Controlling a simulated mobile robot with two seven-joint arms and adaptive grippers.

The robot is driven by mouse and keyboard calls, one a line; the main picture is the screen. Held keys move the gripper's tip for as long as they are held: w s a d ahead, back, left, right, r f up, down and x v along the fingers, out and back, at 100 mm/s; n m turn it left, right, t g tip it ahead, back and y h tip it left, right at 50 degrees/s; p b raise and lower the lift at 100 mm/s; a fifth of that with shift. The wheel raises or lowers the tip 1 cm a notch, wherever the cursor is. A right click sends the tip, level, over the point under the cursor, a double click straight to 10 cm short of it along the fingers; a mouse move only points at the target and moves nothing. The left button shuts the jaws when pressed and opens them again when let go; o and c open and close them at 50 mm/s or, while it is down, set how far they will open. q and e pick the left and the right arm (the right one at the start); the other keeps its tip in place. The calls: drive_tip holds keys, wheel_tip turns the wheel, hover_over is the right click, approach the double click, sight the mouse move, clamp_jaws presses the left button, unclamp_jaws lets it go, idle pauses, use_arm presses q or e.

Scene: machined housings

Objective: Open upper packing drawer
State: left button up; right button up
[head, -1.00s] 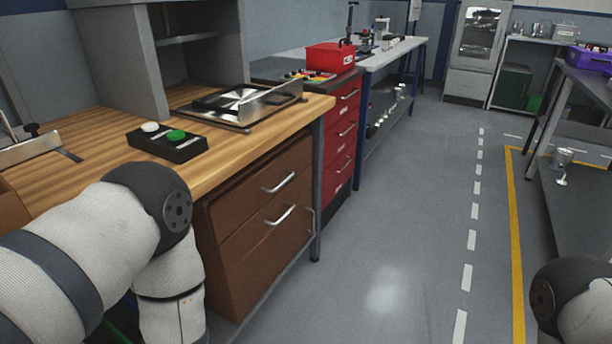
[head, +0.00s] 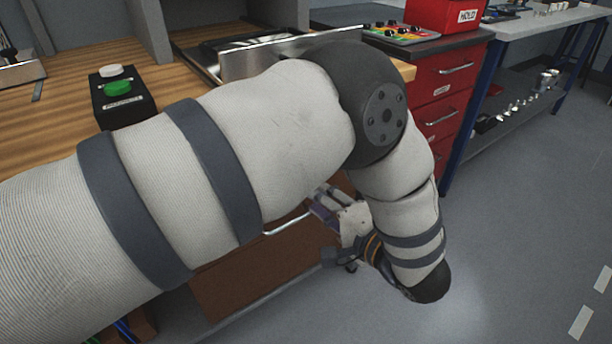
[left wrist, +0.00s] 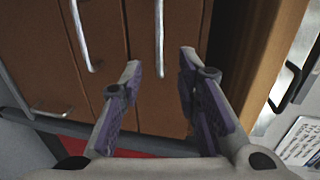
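The brown drawer unit stands under the wooden bench, its drawer fronts looking closed. In the left wrist view, turned on its side, the upper drawer (left wrist: 150,110) has a bar handle (left wrist: 160,38), and the lower drawer's handle (left wrist: 82,35) is left of it. My left gripper (left wrist: 160,63) is open and empty, its fingertips on either side of the upper handle's line in the picture; no contact shows. In the head view my left gripper (head: 322,200) is near the drawer fronts. My left arm hides much of them, but one handle (head: 287,225) shows. My right gripper is out of view.
A black box with green and white buttons (head: 122,98) and a metal fixture (head: 250,60) sit on the bench top (head: 40,120). A red drawer cabinet (head: 440,95) stands just beyond the brown unit. Floor at the right (head: 530,220) is clear.

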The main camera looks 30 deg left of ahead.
use_arm(q)
drive_tip(key=x, duration=1)
drive_tip(key=shift+a, duration=0.25)
clamp_jaws()
